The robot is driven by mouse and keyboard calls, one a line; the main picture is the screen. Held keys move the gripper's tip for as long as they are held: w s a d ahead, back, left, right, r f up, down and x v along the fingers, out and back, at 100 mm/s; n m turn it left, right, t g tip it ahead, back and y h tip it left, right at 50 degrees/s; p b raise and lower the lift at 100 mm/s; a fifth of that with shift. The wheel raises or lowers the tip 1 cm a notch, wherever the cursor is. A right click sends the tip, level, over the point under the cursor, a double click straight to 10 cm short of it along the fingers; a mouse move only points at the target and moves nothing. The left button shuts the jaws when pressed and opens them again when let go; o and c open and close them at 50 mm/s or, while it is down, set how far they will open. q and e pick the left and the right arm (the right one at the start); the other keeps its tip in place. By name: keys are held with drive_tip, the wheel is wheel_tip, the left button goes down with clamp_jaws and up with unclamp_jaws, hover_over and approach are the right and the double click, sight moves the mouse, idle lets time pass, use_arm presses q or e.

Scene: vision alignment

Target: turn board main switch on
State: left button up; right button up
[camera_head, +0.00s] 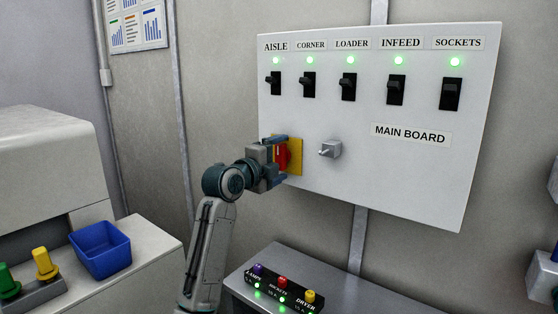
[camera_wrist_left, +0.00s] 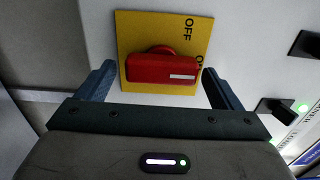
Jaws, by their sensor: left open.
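The main switch is a red rotary handle (camera_head: 283,156) on a yellow plate (camera_head: 296,155), low on the left of the white board (camera_head: 400,180). In the left wrist view the red handle (camera_wrist_left: 150,69) lies lengthwise across the picture, its white mark at the right end. That mark is beside a partly hidden label starting with "O"; the "OFF" label (camera_wrist_left: 188,28) is above, away from the mark. My left gripper (camera_head: 284,160) is open, its fingers at the handle's two ends, with small gaps showing. My right gripper is not in view.
Several black toggle switches (camera_head: 348,87) line the board's top under lit green lamps. A grey knob (camera_head: 331,149) sticks out right of the main switch. Below are a button box (camera_head: 282,288) on a grey cabinet and a blue bin (camera_head: 100,250) at left.

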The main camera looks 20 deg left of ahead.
use_arm(q)
drive_tip(key=shift+s+a, duration=0.15)
drive_tip(key=shift+s, duration=0.1)
drive_tip(key=b+v, duration=0.2)
drive_tip(key=v, duration=0.8)
drive_tip(key=shift+s, duration=0.15)
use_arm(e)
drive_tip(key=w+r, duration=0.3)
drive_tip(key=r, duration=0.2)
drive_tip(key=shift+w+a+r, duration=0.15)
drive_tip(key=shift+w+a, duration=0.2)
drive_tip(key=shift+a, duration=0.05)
